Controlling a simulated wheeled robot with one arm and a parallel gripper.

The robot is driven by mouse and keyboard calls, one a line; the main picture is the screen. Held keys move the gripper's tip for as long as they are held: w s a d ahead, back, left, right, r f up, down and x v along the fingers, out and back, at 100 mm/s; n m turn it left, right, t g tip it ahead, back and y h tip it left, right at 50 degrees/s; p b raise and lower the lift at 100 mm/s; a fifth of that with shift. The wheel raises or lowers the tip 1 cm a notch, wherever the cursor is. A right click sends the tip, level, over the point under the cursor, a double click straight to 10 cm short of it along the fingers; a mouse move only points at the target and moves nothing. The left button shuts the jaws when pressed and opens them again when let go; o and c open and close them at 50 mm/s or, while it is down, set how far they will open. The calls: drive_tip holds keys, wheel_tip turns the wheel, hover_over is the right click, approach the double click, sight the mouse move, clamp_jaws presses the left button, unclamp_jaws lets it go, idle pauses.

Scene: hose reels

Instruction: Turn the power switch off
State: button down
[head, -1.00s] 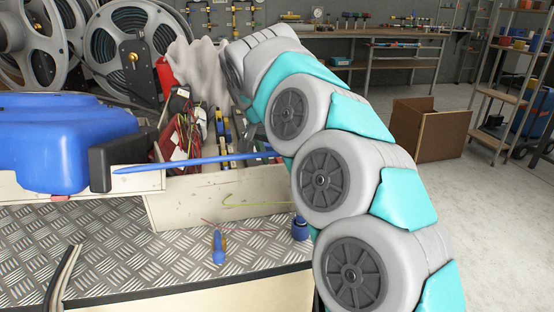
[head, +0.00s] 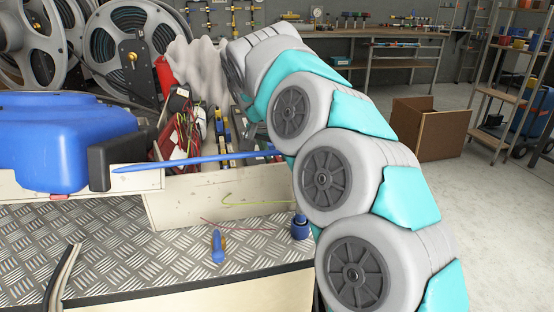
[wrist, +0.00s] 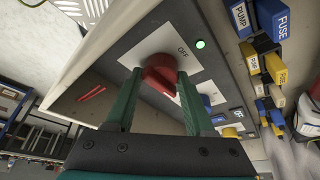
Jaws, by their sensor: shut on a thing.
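In the wrist view a red rotary knob (wrist: 160,70) sits on a white plate (wrist: 150,45) on a dark panel, with the word OFF printed beside it. My gripper (wrist: 160,79) has its two green fingers on either side of the knob and is shut on it. A small green light (wrist: 200,44) near the plate's corner is lit. The lower part of the knob's plate is partly covered by a finger. In the head view my arm hides the gripper and the switch.
Blue (wrist: 206,100) and yellow (wrist: 229,132) controls sit farther along the panel, with labelled fuse blocks (wrist: 268,60) beside it. In the head view a blue case (head: 65,140), red-handled cables and a screwdriver (head: 217,246) lie around the truck bed. Open floor lies at right.

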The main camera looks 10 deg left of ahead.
drive_tip(key=shift+n, duration=0.4)
drive_tip(key=shift+n+y+b, duration=0.4)
drive_tip(key=shift+n+b, duration=0.05)
drive_tip(key=shift+n, duration=0.05)
drive_tip(key=shift+d+r+n+y, duration=0.15)
drive_tip(key=shift+n+y, duration=0.15)
drive_tip(key=shift+n, duration=0.5)
drive_tip(key=n+y+p, duration=0.1)
drive_tip(key=n, duration=0.1)
drive_tip(key=shift+n, duration=0.3)
drive_tip(key=n+y, duration=0.1)
drive_tip(key=n, duration=0.2)
drive_tip(key=shift+w+d+n+g+y, duration=0.1)
drive_tip(key=shift+n+g+y, duration=0.25)
drive_tip(key=shift+n, duration=0.75)
drive_tip(key=shift+n+g+y, duration=0.35)
drive_tip(key=shift+n, duration=0.75)
drive_tip(key=shift+n+g+y, duration=0.3)
drive_tip(key=shift+n+g, duration=0.2)
drive_tip(key=shift+n, duration=1)
drive_tip(key=shift+w+d+f+n, duration=0.1)
drive_tip(key=shift+f+n, duration=0.1)
drive_tip(key=shift+n, duration=0.6)
